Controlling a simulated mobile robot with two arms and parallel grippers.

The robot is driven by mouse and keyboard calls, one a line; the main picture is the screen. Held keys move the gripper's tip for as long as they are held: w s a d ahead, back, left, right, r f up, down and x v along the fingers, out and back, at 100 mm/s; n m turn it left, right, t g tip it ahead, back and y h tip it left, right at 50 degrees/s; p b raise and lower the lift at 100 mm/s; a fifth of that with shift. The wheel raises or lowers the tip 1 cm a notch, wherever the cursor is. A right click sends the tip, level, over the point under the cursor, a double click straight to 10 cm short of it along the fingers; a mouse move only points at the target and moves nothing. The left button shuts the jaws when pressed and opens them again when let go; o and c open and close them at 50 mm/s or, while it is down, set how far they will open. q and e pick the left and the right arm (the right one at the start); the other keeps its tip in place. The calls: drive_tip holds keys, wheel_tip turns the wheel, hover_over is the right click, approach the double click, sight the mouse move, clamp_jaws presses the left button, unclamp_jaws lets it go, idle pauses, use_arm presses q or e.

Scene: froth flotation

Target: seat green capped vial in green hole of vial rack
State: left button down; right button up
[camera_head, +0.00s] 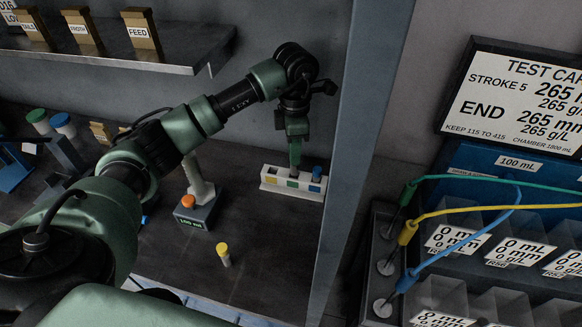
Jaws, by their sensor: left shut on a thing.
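The white vial rack (268,183) stands on the dark bench against the grey post, with yellow, green and blue marks on its front. A blue-capped vial (317,173) stands in its right end. My left gripper (295,165) points straight down over the rack's middle, above the green mark. It is shut on the green capped vial, which is mostly hidden by the fingers; I cannot tell how deep the vial sits in the hole. My right gripper is not in view.
A yellow-capped vial (223,255) stands alone on the bench. A blue-grey device (197,214) with an orange knob stands left of the rack. Green- and blue-lidded jars (62,124) are at far left. A shelf (185,62) overhangs behind. The grey post (358,150) closes the right side.

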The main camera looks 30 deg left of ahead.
sight(294, 174)
use_arm(q)
drive_tip(key=f+b, duration=0.1)
drive_tip(key=f, duration=0.1)
drive_tip(key=f+b, duration=0.1)
drive_tip(key=f, duration=0.1)
drive_tip(key=shift+s+d, duration=0.1)
drive_tip(key=shift+d, duration=0.1)
drive_tip(key=shift+a+f, duration=0.1)
drive_tip(key=shift+f, duration=0.1)
drive_tip(key=shift+a+r, duration=0.1)
drive_tip(key=shift+a, duration=0.05)
drive_tip(key=c, duration=1.4)
unclamp_jaws()
drive_tip(key=shift+o, duration=0.6)
drive_tip(key=shift+r, duration=0.15)
wheel_tip(294, 174, up, 12)
drive_tip(key=p, duration=0.7)
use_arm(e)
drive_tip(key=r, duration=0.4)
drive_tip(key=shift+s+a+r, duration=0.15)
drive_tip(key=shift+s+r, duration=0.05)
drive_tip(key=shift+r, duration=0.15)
